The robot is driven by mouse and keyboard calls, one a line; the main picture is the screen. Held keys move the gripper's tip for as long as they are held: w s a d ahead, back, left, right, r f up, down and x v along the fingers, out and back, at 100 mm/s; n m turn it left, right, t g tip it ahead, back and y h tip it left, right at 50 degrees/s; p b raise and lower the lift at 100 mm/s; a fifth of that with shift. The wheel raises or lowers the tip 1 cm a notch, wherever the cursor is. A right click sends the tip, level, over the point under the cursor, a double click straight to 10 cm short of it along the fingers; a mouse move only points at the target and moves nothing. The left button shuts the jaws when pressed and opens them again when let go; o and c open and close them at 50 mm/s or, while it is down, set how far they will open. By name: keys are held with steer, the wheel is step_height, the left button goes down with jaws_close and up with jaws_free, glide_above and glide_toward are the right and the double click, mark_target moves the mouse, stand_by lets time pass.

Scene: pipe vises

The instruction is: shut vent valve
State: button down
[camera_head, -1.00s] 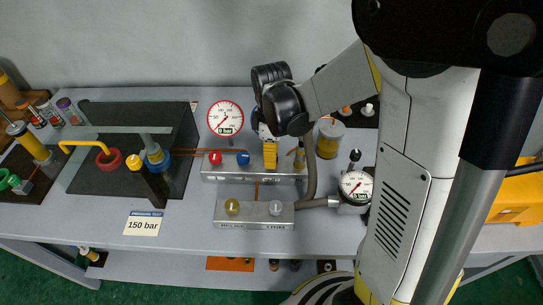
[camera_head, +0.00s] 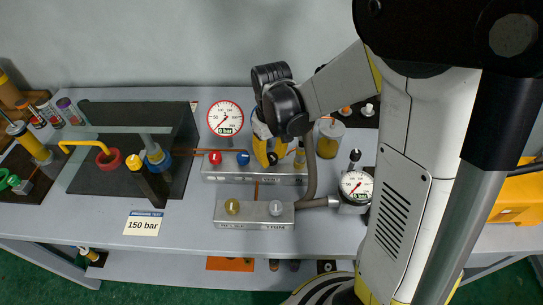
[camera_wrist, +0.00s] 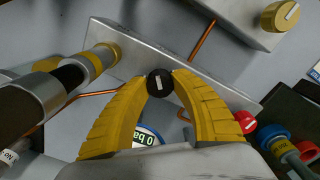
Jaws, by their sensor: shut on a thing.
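A small black knob (camera_wrist: 160,84) with a pale mark on top sits on the upper metal manifold block (camera_head: 215,175). My gripper (camera_head: 268,163) is over this block, to the right of the red knob (camera_head: 215,157) and blue knob (camera_head: 243,158). In the wrist view, the yellow fingertips of my gripper (camera_wrist: 160,82) are closed on the black knob, one on each side.
A large round gauge (camera_head: 225,118) stands behind the block; its readout looks like 0 bar. A lower block (camera_head: 254,222) carries a yellow knob (camera_head: 232,207) and a grey knob (camera_head: 276,208). A smaller gauge (camera_head: 356,186) is at the right. A 150 bar card (camera_head: 143,223) lies front left.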

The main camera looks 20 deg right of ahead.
mark_target(272, 157)
steer(key=m, duration=0.3)
steer(key=shift+m, duration=2.3)
steer(key=c, duration=1)
jaws_free()
steer(key=shift+c, duration=0.2)
steer(key=shift+r, duration=0.1)
step_height(272, 157, up, 12)
